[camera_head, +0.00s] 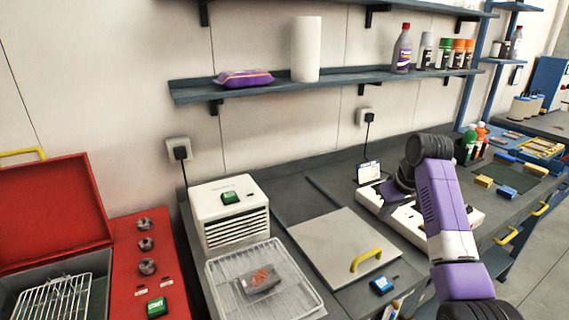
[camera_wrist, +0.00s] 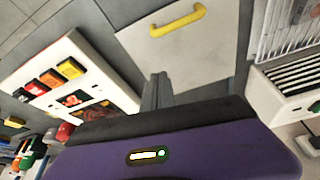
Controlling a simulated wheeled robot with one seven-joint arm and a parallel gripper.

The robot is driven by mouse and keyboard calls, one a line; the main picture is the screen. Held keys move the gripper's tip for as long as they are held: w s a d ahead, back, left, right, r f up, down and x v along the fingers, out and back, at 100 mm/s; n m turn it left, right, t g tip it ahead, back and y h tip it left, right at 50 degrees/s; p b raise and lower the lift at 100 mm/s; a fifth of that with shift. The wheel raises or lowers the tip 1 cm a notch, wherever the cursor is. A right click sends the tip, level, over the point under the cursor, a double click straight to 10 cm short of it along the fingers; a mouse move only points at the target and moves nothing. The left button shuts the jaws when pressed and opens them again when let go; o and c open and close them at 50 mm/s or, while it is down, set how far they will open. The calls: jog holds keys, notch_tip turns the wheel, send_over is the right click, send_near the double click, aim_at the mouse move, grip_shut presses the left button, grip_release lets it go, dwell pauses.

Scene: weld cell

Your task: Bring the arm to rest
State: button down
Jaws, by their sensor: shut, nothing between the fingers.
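My gripper (camera_wrist: 158,88) shows in the wrist view as two narrow grey fingers held together, with nothing between them. It points over the dark worktop, beside a pale flat panel with a yellow handle (camera_wrist: 178,20). In the head view my purple arm reaches up from the lower right and bends at a black joint above the worktop. The hand is partly hidden behind the arm there, so the fingertips are not clear.
A white vented unit (camera_head: 230,216) and a wire rack (camera_head: 226,277) holding a small packet stand left of the panel (camera_head: 340,234). A long white box (camera_head: 408,219) lies by my arm. A shelf (camera_head: 270,90) crosses above. An open red case (camera_head: 50,210) is far left.

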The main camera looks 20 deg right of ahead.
jog(key=w+d+r+m+t+h, duration=0.1)
jog(key=w+d+r+t+h, duration=0.2)
jog(key=w+r+t, duration=0.35)
jog(key=s+a+f+m+t+h, duration=0.1)
jog(key=s+a+f+t, duration=0.3)
jog(key=s+a, duration=0.5)
jog(key=s+a+f+t+h, duration=0.15)
jog(key=s+a+f, duration=0.4)
jog(key=a, duration=0.55)
jog(key=s+a+n+y, duration=0.1)
jog(key=s+a, duration=0.4)
jog(key=s, duration=0.7)
jog(key=s+a+f+n+g+y, duration=0.1)
jog(key=s+a+y, duration=0.2)
jog(key=s, duration=0.9)
jog(key=s+a+f+n+y, duration=0.1)
jog(key=s+a+y, duration=0.1)
jog(key=s+a, duration=0.6)
jog(key=s+b, duration=0.1)
jog(key=s, duration=0.2)
jog(key=shift+s+a+n, duration=0.4)
